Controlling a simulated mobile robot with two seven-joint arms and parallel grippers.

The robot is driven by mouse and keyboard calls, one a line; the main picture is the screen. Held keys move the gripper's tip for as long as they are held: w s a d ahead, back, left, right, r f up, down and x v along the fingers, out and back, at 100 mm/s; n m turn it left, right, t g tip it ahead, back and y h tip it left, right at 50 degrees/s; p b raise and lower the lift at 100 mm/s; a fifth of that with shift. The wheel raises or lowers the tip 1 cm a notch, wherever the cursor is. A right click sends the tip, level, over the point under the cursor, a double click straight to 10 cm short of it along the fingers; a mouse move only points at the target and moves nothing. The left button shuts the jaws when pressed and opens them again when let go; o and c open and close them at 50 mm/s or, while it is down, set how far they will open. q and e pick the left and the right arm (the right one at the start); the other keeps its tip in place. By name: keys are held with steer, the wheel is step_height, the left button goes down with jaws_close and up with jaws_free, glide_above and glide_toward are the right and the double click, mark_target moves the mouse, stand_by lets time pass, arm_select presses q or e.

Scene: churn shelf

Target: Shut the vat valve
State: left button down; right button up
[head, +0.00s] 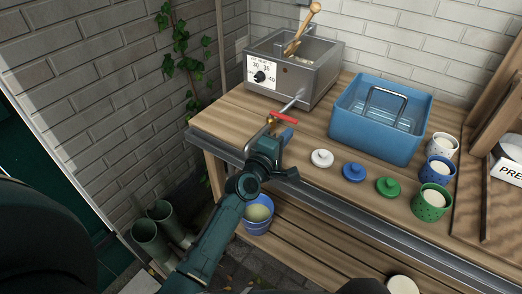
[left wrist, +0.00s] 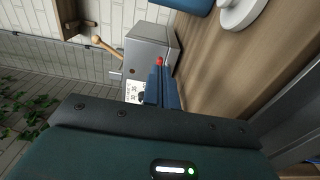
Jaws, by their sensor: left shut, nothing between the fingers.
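The grey metal vat (head: 290,72) stands at the back left of the wooden counter, with a dial on its front. A spout pipe (head: 290,104) comes out of it toward the counter's front edge. The valve's red handle (head: 285,117) lies crosswise to the pipe at its end. My left gripper (head: 286,136) is shut and empty, just in front of and below the red handle; I cannot tell whether they touch. In the left wrist view, the shut blue fingers (left wrist: 162,88) point at the vat (left wrist: 148,52), with a red bit of the handle (left wrist: 159,61) at their tips.
A blue tub (head: 350,125) stands right of the vat. White, blue and green lids and several cups (head: 431,203) are on the counter to the right. A bucket (head: 257,214) stands below the spout on the lower shelf. Green boots (head: 150,240) stand by the wall.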

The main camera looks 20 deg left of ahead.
arm_select(q)
steer(key=s+a, duration=0.2)
steer(key=s, duration=0.7)
steer(key=shift+s, duration=0.2)
arm_select(e)
steer(key=shift+a+f, duration=0.1)
steer(key=shift+a, duration=0.1)
arm_select(q)
steer(key=shift+a+f, duration=0.1)
arm_select(e)
steer(key=shift+d, duration=0.1)
arm_select(q)
steer(key=s+d+f+m+g+p, duration=0.1)
steer(key=s+f+m+g, duration=0.2)
steer(key=s+f+m, duration=0.3)
steer(key=s+d+f+m+g+p, duration=0.1)
steer(key=s+f+m+g, duration=0.3)
steer(key=s+m, duration=0.8)
step_height(320, 180, down, 2)
steer(key=shift+s+d+m+p, duration=0.3)
steer(key=shift+s+d+p, duration=0.1)
steer(key=shift+s+p, duration=0.1)
arm_select(e)
steer(key=shift+s+d+r+g+h, duration=0.25)
steer(key=shift+s+d+g+h, duration=0.05)
steer(key=shift+d, duration=0.2)
